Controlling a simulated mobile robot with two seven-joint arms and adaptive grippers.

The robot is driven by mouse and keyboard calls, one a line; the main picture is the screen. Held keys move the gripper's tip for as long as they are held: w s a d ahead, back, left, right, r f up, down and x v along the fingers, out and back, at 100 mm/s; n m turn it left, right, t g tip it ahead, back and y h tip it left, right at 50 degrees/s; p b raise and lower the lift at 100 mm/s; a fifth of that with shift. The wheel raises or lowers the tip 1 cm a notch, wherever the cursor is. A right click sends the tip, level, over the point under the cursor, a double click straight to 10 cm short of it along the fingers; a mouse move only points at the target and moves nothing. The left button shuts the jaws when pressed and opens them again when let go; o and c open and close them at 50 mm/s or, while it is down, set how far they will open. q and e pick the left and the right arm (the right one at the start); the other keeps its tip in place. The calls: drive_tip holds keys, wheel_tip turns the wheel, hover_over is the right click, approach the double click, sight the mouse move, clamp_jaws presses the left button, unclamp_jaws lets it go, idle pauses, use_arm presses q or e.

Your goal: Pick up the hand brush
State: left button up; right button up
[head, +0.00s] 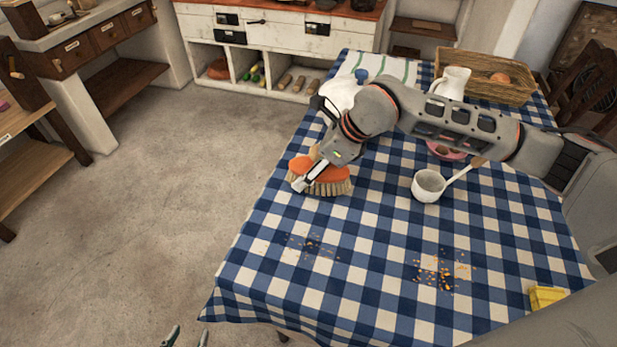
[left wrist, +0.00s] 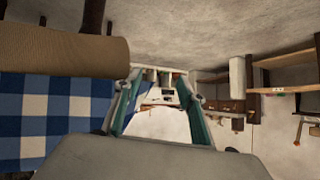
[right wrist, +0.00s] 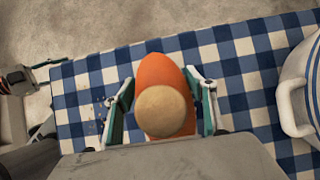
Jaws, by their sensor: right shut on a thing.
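The hand brush (head: 333,187) has an orange top, pale bristles and a round wooden handle; it is near the left edge of the checked tablecloth. My right gripper (head: 309,170) is shut on it from above. In the right wrist view the brush's orange body (right wrist: 160,72) and round handle end (right wrist: 165,111) lie between the two fingers. I cannot tell whether the bristles touch the cloth. My left gripper (head: 187,338) is open and empty at the bottom of the head view, left of the table; its spread fingers also show in the left wrist view (left wrist: 160,85).
Crumbs lie in two patches (head: 312,245) (head: 440,272) on the tablecloth (head: 370,290). A white ladle-like cup (head: 428,185), a white pot (head: 340,92), a jug (head: 451,82), a wicker basket (head: 485,75) and a yellow cloth (head: 546,296) are also there. The floor at left is clear.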

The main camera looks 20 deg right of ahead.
sight(308, 162)
wheel_tip(308, 162, up, 16)
drive_tip(key=shift+p, duration=0.45)
drive_tip(key=shift+o, duration=1.1)
drive_tip(key=shift+f, duration=0.1)
